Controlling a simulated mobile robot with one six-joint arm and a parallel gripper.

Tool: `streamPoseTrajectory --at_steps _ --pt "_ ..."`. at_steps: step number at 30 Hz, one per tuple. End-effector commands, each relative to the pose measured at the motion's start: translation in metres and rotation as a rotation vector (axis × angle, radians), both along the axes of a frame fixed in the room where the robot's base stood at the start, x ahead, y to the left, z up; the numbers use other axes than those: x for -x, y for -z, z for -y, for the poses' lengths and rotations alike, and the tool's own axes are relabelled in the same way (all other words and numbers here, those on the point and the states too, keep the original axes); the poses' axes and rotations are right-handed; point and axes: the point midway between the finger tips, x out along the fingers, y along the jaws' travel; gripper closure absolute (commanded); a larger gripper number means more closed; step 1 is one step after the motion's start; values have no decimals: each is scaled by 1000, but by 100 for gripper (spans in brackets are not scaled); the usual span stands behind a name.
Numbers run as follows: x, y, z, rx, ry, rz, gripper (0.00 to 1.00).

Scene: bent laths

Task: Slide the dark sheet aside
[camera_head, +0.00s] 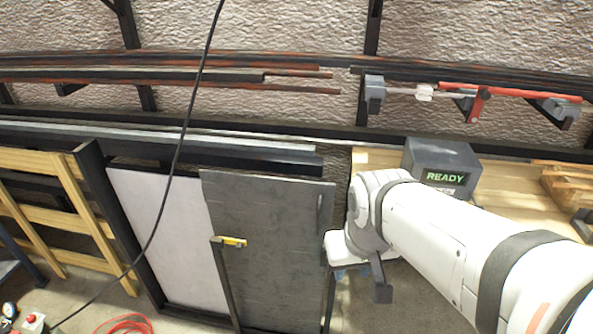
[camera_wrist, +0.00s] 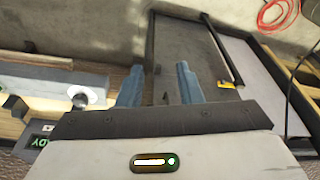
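The dark grey sheet (camera_head: 270,240) stands upright in a black rack, in front of a pale sheet (camera_head: 160,230) and overlapping its right side. A dark upright strip (camera_head: 321,214) shows near the dark sheet's right edge. In the wrist view the dark sheet (camera_wrist: 190,50) lies beyond my fingers, with a dark edge strip (camera_wrist: 150,50). My gripper (camera_wrist: 158,86) is open, its two blue fingers apart. The edge strip runs down between them in the picture; I cannot tell whether they touch it. In the head view my wrist hides most of the gripper, just right of the sheet.
A yellow-handled bar (camera_head: 230,241) stands before the sheets. A wooden frame (camera_head: 65,205) is at left and a red hose (camera_head: 125,324) on the floor. A black cable (camera_head: 180,150) hangs in front. A grey READY box (camera_head: 442,165) sits on the bench behind my arm.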

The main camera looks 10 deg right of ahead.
Motion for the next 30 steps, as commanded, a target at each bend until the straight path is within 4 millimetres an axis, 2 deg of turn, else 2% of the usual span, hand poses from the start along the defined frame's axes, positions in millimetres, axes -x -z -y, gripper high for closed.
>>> streamPoseTrajectory --at_steps 5,10,15,18,21,24,30 --pt "-35 -8 4 16 14 12 67" --pt "-102 -6 9 37 57 50 67" --pt "-168 12 8 41 88 97 67" --pt "-200 28 5 34 98 122 67" --pt "-224 44 2 23 106 144 67" --pt "-239 56 0 13 111 157 67" --pt "-252 73 -3 4 114 169 67"
